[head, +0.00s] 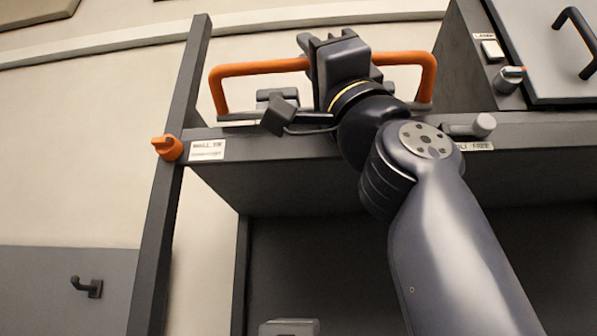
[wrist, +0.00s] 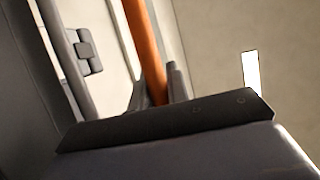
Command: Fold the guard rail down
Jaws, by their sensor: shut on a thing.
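The orange guard rail (head: 258,69) stands upright on the top edge of a dark grey cabinet in the head view. Its two bent ends come down to the cabinet top at left and right. My gripper (head: 322,46) is shut on the middle of the rail's top bar and hides that part. In the wrist view the orange bar (wrist: 146,45) runs down between the fingers of my gripper (wrist: 158,92). The rail's foot mounts are partly hidden by my wrist and its camera.
An orange knob (head: 167,148) sits on a dark post at the left, beside a white label (head: 207,150). A grey cylindrical handle (head: 470,126) is right of my wrist. A panel with a black handle (head: 575,40) stands at the upper right. Left of the post is open.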

